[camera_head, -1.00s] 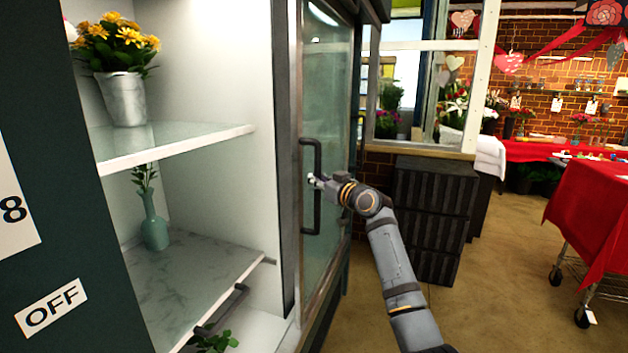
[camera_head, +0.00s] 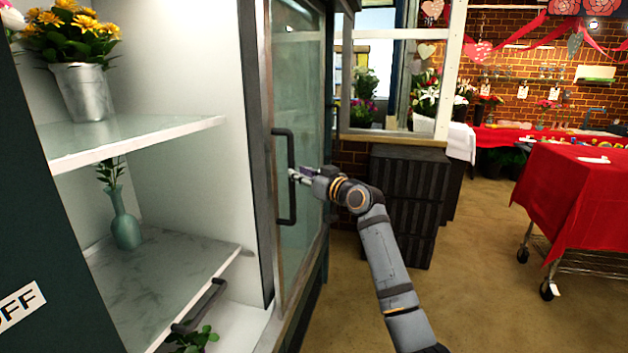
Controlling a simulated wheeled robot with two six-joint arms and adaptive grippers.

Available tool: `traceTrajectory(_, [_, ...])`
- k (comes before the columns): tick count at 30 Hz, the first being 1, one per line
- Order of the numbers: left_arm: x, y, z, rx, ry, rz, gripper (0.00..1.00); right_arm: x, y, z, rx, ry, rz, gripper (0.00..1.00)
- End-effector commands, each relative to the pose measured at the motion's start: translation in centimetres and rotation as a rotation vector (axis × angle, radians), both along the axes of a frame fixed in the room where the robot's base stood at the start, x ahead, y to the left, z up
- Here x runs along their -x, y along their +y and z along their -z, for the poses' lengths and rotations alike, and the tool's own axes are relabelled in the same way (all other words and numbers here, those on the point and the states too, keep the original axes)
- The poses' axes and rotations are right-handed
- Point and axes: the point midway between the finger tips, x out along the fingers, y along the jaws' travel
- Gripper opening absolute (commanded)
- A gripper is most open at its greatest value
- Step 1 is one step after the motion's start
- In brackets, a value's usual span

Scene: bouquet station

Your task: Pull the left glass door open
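A glass door (camera_head: 305,105) in a grey frame stands at the middle left, seen at a steep angle. Its dark, upright bar handle (camera_head: 291,205) is on the frame's near side. My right gripper (camera_head: 295,174) points left, with its fingertips at the middle of this handle. They overlap the bar in the picture; I cannot tell whether they close around it. To the left, the cabinet's shelves show with no clear sign of glass in front. A dark slanted bar (camera_head: 203,305) shows low by the lower shelf. My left gripper is out of view.
Yellow flowers in a metal pot (camera_head: 84,92) stand on the upper shelf (camera_head: 150,140). A teal vase (camera_head: 126,230) stands on the lower shelf (camera_head: 190,258). Dark crates (camera_head: 408,200) stand behind my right arm. A red-covered cart (camera_head: 575,200) is at right, with open floor between.

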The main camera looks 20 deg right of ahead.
Motion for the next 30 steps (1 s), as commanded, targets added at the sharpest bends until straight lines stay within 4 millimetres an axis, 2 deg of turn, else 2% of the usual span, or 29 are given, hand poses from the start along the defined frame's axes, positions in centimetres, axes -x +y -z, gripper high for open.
traceTrajectory(3, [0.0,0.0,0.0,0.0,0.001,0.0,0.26,2.9,-1.2,0.2,0.008,0.0,0.002,0.27])
traceTrajectory(6, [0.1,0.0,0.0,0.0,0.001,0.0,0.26,4.8,-2.0,0.1,0.005,0.0,0.002,0.27])
traceTrajectory(12, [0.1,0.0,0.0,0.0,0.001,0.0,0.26,6.9,-2.9,0.1,0.003,0.002,0.001,0.27])
traceTrajectory(26, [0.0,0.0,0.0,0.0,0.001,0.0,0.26,7.1,-2.9,0.1,0.0,0.002,0.0,0.27])
traceTrajectory(28, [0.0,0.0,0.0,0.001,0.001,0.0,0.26,6.9,-3.1,0.9,-0.003,0.015,0.007,0.27])
traceTrajectory(30, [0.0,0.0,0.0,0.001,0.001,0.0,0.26,6.2,-3.7,3.2,-0.01,0.052,0.028,0.27])
